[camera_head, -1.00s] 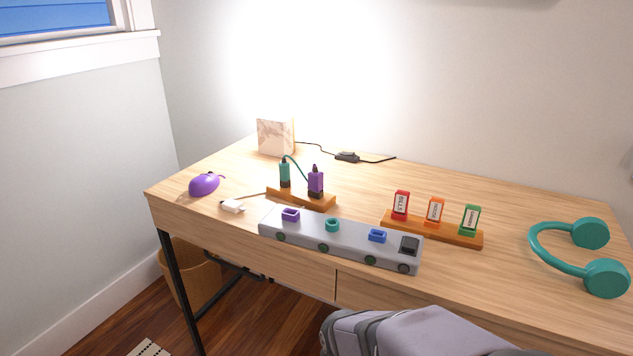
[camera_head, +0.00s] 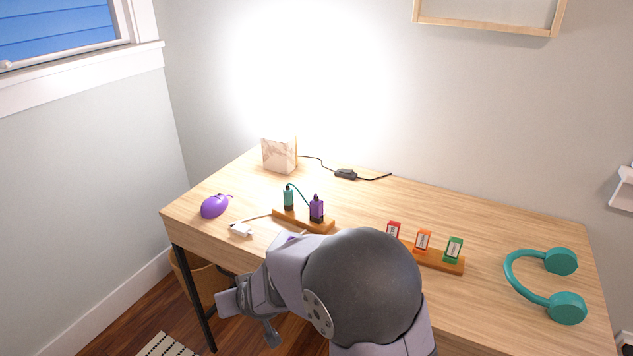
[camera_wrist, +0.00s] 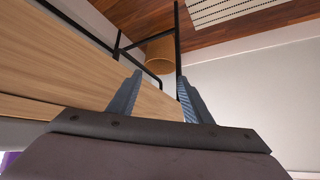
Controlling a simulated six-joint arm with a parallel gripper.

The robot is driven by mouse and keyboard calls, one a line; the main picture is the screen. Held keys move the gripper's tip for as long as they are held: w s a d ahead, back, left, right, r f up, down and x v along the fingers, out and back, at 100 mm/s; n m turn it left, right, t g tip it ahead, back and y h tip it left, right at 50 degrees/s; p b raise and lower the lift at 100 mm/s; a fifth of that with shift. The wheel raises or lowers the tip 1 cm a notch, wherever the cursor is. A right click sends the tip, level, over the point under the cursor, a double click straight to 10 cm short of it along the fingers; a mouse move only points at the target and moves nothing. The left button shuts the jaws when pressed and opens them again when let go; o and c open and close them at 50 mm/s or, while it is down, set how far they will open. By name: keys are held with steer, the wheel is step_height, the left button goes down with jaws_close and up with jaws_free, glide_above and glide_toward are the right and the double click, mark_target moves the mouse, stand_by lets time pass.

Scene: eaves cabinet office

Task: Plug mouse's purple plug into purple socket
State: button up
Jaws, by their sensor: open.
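The purple plug (camera_head: 316,209) stands upright in a wooden holder (camera_head: 290,219) on the desk, beside a teal plug (camera_head: 288,198). The purple mouse (camera_head: 214,206) lies at the desk's left end. The purple socket is mostly hidden behind my arm in the head view; only a small purple patch (camera_head: 289,235) shows by the arm's edge. The grey power strip is covered too. My gripper (camera_wrist: 159,90) is open and empty in the wrist view, over the desk's front edge, apart from the plug. Its fingers point toward the floor side.
A white plug (camera_head: 241,230) lies near the holder. A rack of labelled tags (camera_head: 424,242) stands right of my arm, and teal headphones (camera_head: 548,285) lie further right. A lamp (camera_head: 279,155) stands at the back. A wastebasket (camera_wrist: 159,55) stands under the desk.

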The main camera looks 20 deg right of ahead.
mark_target(314, 207)
steer(key=w+a+r+m+t+h+p, duration=0.25)
steer(key=w+r+t+p, duration=0.35)
steer(key=w+r, duration=0.5)
steer(key=d+m+h, duration=0.1)
steer(key=d+h, duration=0.1)
steer(key=d+r+m+h, duration=0.1)
steer(key=d+h, duration=0.1)
steer(key=d, duration=0.1)
steer(key=d+m+h, duration=0.2)
steer(key=shift+d+r, duration=0.3)
steer(key=shift+d, duration=0.1)
steer(key=s+d+m+h, duration=0.1)
steer(key=d+h, duration=0.1)
steer(key=d, duration=0.1)
steer(key=s+d+m+g+h, duration=0.1)
steer(key=s+d+m+h, duration=0.1)
steer(key=d, duration=0.1)
steer(key=s+d+m+g+h, duration=0.1)
steer(key=d+m+h, duration=0.1)
steer(key=d+h, duration=0.1)
steer(key=shift+s+r+b, duration=0.2)
steer(key=shift+r+b, duration=0.05)
steer(key=shift+b, duration=0.05)
steer(key=shift+s+d+g+h, duration=0.3)
steer(key=shift+s+g+h, duration=0.1)
steer(key=shift+g, duration=0.1)
steer(key=shift+p+x, duration=0.55)
steer(key=shift+x, duration=3.15)
steer(key=shift+w+a+f, duration=0.1)
steer(key=shift+a+f, duration=0.05)
